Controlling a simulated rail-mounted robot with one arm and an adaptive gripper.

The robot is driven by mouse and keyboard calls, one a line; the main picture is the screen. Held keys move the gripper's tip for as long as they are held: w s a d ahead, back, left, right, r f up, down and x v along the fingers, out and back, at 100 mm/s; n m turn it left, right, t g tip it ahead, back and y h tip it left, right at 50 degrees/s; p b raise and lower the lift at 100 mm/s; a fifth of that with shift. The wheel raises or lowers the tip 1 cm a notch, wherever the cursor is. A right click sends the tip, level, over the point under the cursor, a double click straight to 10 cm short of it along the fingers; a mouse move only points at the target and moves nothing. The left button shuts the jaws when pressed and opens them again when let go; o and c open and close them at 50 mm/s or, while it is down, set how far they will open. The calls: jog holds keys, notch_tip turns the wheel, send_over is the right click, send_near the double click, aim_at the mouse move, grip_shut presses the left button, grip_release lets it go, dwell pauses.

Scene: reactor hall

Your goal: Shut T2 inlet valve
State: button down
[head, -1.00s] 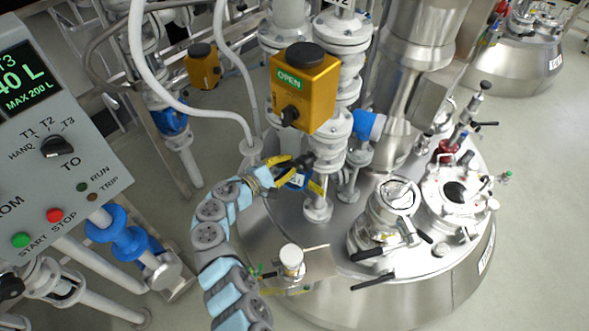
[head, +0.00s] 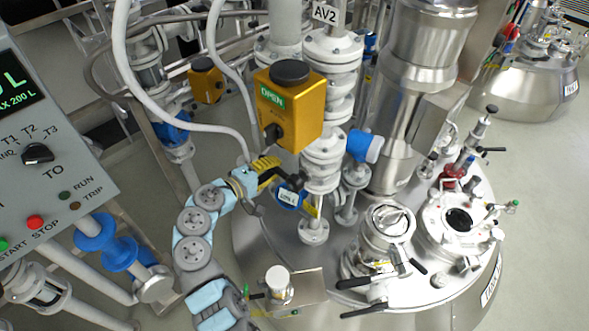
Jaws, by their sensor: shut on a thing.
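My gripper (head: 278,173), yellow and black, comes in from the left, below the actuator box. It is shut on what looks like this lower valve's dark handle (head: 296,182). The fingers hide most of the handle.
The steel reactor lid (head: 345,262) below carries several ports, clamps and black handles. A grey control panel (head: 45,160) stands at the left. Open floor (head: 545,180) lies to the right.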

jog(key=shift+r, duration=0.4)
jog(key=c, duration=1.2)
grip_release()
jog(key=o, duration=0.3)
jog(key=shift+f, duration=0.2)
jog(key=v, duration=1.2)
